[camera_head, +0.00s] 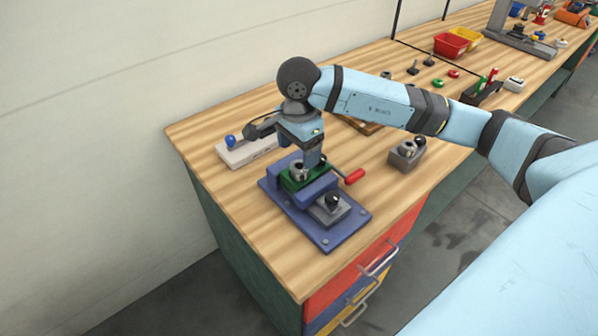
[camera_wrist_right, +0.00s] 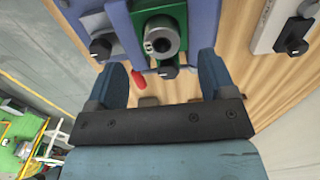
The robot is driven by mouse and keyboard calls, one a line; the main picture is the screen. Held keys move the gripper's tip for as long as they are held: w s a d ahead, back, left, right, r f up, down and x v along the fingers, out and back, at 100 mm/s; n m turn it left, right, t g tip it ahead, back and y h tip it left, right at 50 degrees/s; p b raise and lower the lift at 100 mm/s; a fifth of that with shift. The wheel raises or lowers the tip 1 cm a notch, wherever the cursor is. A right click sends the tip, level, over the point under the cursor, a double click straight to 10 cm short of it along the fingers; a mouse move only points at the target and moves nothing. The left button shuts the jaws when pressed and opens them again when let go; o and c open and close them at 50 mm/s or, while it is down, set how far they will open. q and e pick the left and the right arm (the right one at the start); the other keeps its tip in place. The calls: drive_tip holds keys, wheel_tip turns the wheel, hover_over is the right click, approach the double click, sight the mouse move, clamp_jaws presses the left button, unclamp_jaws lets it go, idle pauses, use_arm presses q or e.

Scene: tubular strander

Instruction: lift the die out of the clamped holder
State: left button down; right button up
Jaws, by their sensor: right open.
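The die (camera_head: 298,170) is a short grey metal cylinder with a bore. It stands in the green holder (camera_head: 290,184), which is clamped in the blue vise (camera_head: 325,238) near the table's front left corner. My right gripper (camera_head: 314,158) points down just beside the die, on its far right side in the head view. In the right wrist view, the die (camera_wrist_right: 161,38) lies ahead of the open fingers (camera_wrist_right: 164,75), roughly centred between them. Nothing is between the fingers. My left gripper is not in view.
The vise's red handle (camera_head: 354,176) sticks out to the right. A grey block (camera_head: 407,154) with a round part stands to the right. A pale block with a blue knob (camera_head: 231,141) lies behind left. Red (camera_head: 450,45) and yellow bins stand farther back.

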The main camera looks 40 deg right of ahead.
sight(299, 165)
drive_tip(key=shift+w+d+f+p, duration=0.1)
drive_tip(key=shift+f+p, duration=0.1)
drive_tip(key=shift+f, duration=1.2)
drive_tip(key=shift+d+f+p, duration=0.1)
drive_tip(key=shift+f+p, duration=0.05)
drive_tip(key=shift+f, duration=1.2)
drive_tip(key=c, duration=1.2)
drive_tip(key=shift+c, duration=0.7)
drive_tip(key=shift+r, duration=0.15)
